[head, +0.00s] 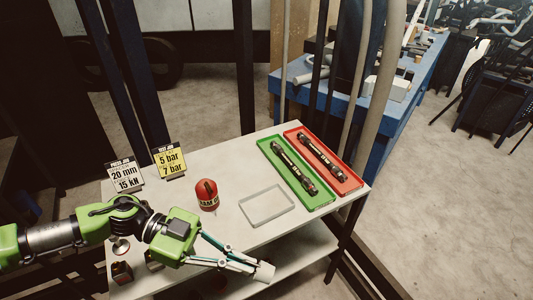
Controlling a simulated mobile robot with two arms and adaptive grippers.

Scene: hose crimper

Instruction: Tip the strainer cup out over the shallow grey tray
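The shallow grey tray (247,217) lies flat and looks empty on the pale bench top, left of the green tray. My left gripper (257,267) reaches in from the left, near the bench's front edge. My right gripper is not in view.
A red domed container (207,194) stands left of the grey tray. A green tray (317,203) and a red tray (350,184) hold dark hose pieces at the right. A white sign (126,174) and a yellow sign (169,161) stand at the back left. A lower shelf (300,255) shows below.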

